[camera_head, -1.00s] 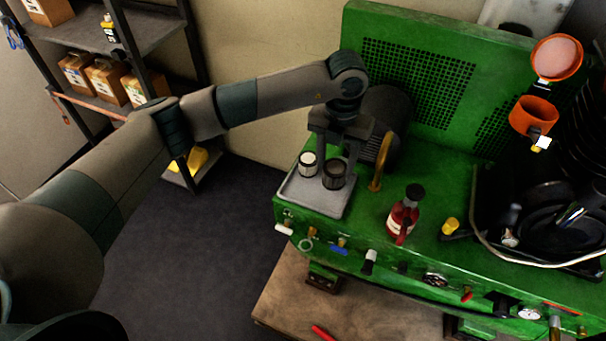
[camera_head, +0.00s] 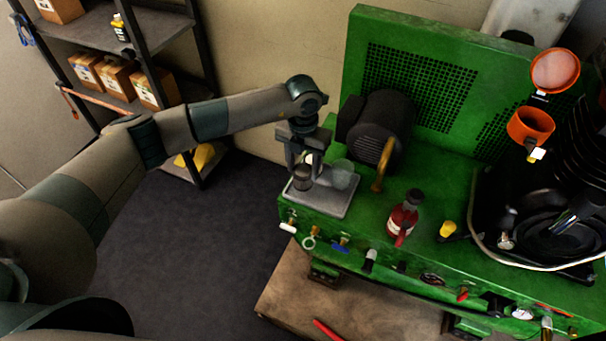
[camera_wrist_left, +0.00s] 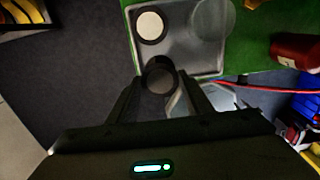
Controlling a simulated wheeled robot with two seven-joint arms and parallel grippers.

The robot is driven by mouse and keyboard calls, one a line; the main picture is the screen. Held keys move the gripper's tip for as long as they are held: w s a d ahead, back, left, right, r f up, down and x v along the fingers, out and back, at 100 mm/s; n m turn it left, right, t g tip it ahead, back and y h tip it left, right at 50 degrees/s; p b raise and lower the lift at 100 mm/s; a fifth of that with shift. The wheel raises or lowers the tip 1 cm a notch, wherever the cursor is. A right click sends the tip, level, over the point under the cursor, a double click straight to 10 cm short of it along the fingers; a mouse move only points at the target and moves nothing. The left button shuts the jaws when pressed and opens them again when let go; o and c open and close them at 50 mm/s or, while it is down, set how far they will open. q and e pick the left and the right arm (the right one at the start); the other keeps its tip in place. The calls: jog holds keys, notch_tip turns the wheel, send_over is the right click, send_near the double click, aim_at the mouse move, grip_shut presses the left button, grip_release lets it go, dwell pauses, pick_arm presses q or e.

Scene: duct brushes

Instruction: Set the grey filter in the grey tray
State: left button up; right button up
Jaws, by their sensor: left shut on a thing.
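My left gripper (camera_head: 303,172) is shut on a dark grey filter (camera_head: 302,181), which shows between the fingers in the left wrist view (camera_wrist_left: 158,76). It is at the left edge of the grey tray (camera_head: 322,202), and in the wrist view it overlaps the tray's near left corner. I cannot tell its height above the tray. A dark filter with a white top (camera_wrist_left: 150,26) stands in the tray's far left part, mostly hidden by the gripper in the head view. A see-through grey cylinder shape (camera_head: 343,174) shows in the tray's right part. My right gripper is not in view.
The tray sits on the left end of a green machine (camera_head: 400,175). A black motor (camera_head: 385,125) and a brass pipe (camera_head: 384,165) stand close to its right. A red bottle (camera_head: 402,218) is farther right. Open floor (camera_head: 200,255) lies to the left.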

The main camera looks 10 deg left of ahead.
aim_at(303, 171)
pick_arm(q)
jog(key=shift+f+p, duration=0.45)
jog(key=shift+f, duration=0.1)
notch_tip(303, 171, down, 2)
jog(key=shift+s+p, duration=0.1)
jog(key=shift+p, duration=0.4)
jog(key=shift+f, duration=0.45)
jog(key=shift+f, duration=0.2)
jog(key=o, duration=1)
jog(key=shift+r, duration=0.1)
jog(key=shift+o, duration=0.2)
jog(key=shift+r, duration=0.15)
